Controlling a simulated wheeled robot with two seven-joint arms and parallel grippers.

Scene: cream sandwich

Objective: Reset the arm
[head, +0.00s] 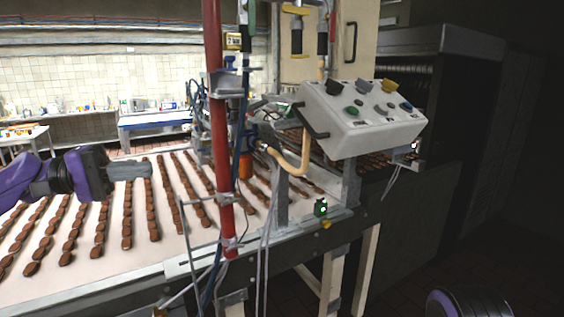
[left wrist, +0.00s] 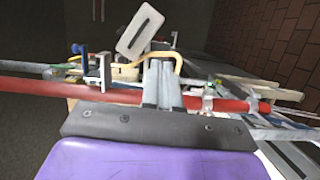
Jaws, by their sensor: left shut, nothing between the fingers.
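My left gripper (head: 130,170) comes in from the left, purple and black with grey fingers. It is shut and empty, held above the conveyor belt (head: 100,275) and its rows of brown biscuits. In the left wrist view its fingers (left wrist: 162,82) lie together, pointing toward the red pole and the grey control box. At the lower right of the head view a purple and black rounded part of mine shows; the right gripper's fingers are not visible.
A red upright pole (head: 218,130) with cables stands right of the left gripper. A white control box (head: 360,118) with several buttons sits over the belt frame. A dark machine housing (head: 440,90) stands behind. A blue-edged table (head: 155,121) is at the back left.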

